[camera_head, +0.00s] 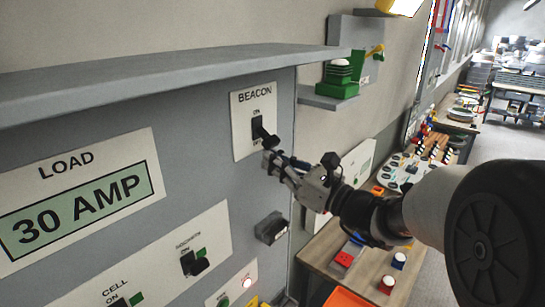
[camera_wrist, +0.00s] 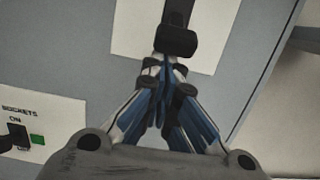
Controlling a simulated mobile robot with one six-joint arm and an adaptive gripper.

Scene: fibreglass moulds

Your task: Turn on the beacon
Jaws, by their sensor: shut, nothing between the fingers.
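The beacon switch (camera_head: 257,128) is a black lever on a white plate labelled BEACON, with ON printed above it. Its knob sticks out at the lower part of the slot, away from the ON word. In the wrist view the black knob (camera_wrist: 176,40) is just beyond my fingertips. My gripper (camera_head: 269,160) is shut and empty, just below the knob. Whether the fingertips touch the knob I cannot tell. A green unit with a white dome (camera_head: 341,70) sits on a small shelf to the right; I cannot tell whether it is the beacon.
A grey ledge (camera_head: 160,78) juts out above the panel. Other switches sit below left, including the sockets switch (camera_head: 194,262). A grey box (camera_head: 271,228) protrudes under my gripper. A bench (camera_head: 325,245) with red and blue buttons stands lower right.

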